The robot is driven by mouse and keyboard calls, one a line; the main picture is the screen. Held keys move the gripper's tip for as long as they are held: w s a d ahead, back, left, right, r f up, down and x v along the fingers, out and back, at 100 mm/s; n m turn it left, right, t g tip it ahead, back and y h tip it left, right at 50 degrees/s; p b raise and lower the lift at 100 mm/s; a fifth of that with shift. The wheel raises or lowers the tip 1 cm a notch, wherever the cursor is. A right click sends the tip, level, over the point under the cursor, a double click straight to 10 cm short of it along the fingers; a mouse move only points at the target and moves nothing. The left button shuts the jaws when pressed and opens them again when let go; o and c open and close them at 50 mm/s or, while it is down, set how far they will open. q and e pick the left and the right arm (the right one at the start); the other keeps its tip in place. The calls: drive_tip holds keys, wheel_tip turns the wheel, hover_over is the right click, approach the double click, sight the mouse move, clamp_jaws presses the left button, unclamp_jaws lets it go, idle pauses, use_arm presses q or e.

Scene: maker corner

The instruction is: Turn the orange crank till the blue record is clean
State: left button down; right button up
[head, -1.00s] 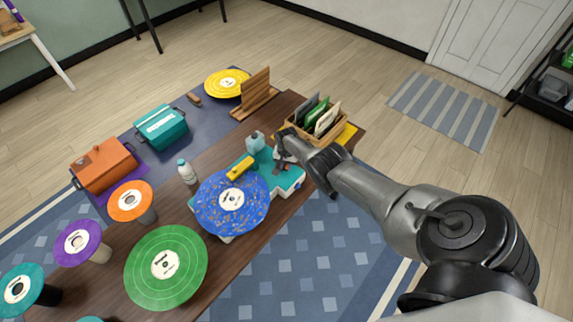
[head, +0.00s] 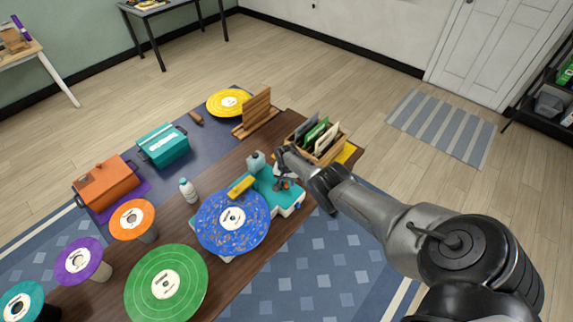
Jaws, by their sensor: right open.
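The blue record (head: 250,235) lies flat on the teal and white cleaning machine (head: 290,199). It has a white label and many tan specks over its surface. A yellow bar (head: 241,186) reaches over the record's far edge. My right gripper (head: 283,184) is open at the far right part of the machine, pointing down. I cannot make out the orange crank clearly; the gripper and arm cover that area. Whether the fingers touch it cannot be told. My left gripper is out of view.
A wooden crate (head: 326,156) of sleeves stands just behind my right gripper. A white bottle (head: 187,190) and a green record (head: 190,282) are left of the machine. A wooden rack (head: 252,118) stands at the back. Orange and teal boxes stand on the left.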

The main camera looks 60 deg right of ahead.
wheel_tip(320, 180, up, 11)
drive_tip(key=p, duration=0.6)
drive_tip(key=shift+r, duration=0.15)
idle(0.7)
